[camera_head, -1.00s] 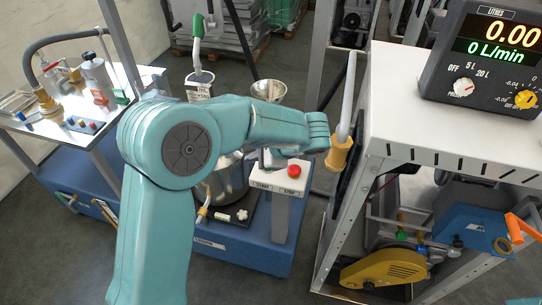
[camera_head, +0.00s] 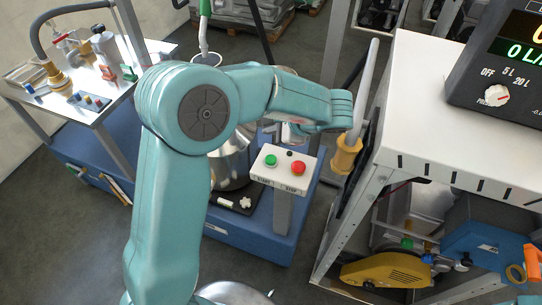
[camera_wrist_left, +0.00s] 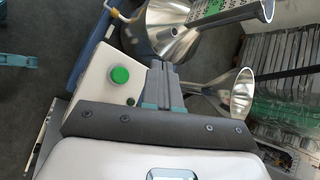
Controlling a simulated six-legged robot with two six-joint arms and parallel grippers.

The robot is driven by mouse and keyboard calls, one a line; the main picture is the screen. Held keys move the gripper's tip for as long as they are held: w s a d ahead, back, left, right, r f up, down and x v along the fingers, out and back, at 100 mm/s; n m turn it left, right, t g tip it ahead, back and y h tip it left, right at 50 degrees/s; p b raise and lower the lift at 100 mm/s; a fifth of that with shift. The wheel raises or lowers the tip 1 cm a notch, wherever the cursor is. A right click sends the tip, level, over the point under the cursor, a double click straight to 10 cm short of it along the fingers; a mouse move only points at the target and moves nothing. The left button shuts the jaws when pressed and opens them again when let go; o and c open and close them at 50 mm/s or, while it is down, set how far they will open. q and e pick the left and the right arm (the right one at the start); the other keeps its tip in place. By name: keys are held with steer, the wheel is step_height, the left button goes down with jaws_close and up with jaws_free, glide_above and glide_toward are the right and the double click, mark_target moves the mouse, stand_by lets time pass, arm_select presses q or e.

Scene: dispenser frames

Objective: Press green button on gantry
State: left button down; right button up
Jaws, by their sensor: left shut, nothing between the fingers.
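The green button (camera_head: 270,160) sits on top of a white control box marked START and STOP (camera_head: 265,175), to the left of a red button (camera_head: 298,168). The box stands on a grey post on the blue base. My left gripper (camera_wrist_left: 158,68) is shut and empty in the left wrist view, to the right of the green button (camera_wrist_left: 120,75) and apart from it. In the head view it is mostly hidden under my teal forearm, just above the far side of the box. My right gripper is in neither view.
A white-topped bench (camera_head: 445,100) with a litre display (camera_head: 510,65) stands to the right. A hose with a brass end (camera_head: 345,157) hangs between bench and box. Metal funnels (camera_wrist_left: 172,28) lie beyond my fingers in the wrist view.

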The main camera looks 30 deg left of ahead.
mark_target(273, 161)
arm_select(q)
steer(key=f+b, duration=0.3)
steer(key=f, duration=0.1)
steer(key=f+b, duration=0.3)
steer(key=f, duration=0.1)
steer(key=shift+w+d+f, duration=0.15)
steer(key=shift+w+f, duration=0.05)
steer(key=shift+f, duration=0.05)
steer(key=shift+s+f, duration=0.15)
steer(key=shift+f, duration=0.05)
steer(key=shift+w, duration=0.2)
steer(key=shift+s, duration=0.15)
